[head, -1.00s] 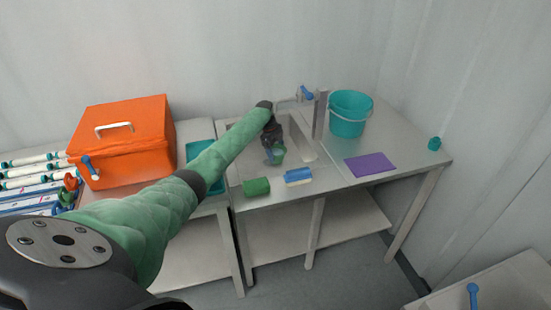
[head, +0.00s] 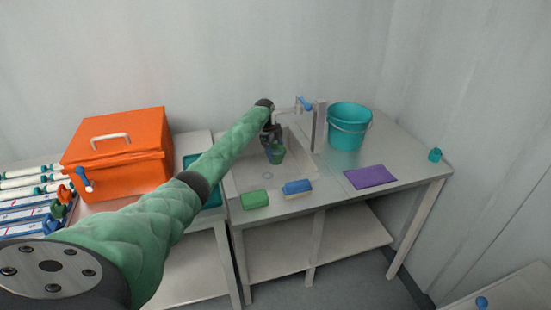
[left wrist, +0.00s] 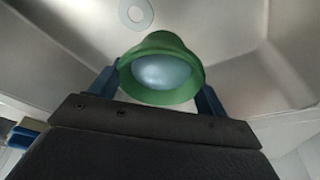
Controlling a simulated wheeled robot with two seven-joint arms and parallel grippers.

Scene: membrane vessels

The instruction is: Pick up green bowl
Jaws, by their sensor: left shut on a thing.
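The green bowl (head: 276,154) is held in my left gripper (head: 273,146) over the sink basin. In the left wrist view the green bowl (left wrist: 160,68) sits between the two blue fingers of my left gripper (left wrist: 158,82), which are shut on it. Its round opening, pale inside, faces the camera. The drain ring shows apart from the bowl, beyond it. In the head view the bowl is small and partly covered by the gripper. My right gripper is not in view.
The sink (head: 240,178) has a faucet (head: 290,111) and a post (head: 320,127) close to the gripper. A green sponge (head: 254,200) and a blue-and-white brush (head: 297,188) lie at the front edge. A teal bucket (head: 348,127) and purple cloth (head: 370,176) are right. An orange box (head: 120,155) stands left.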

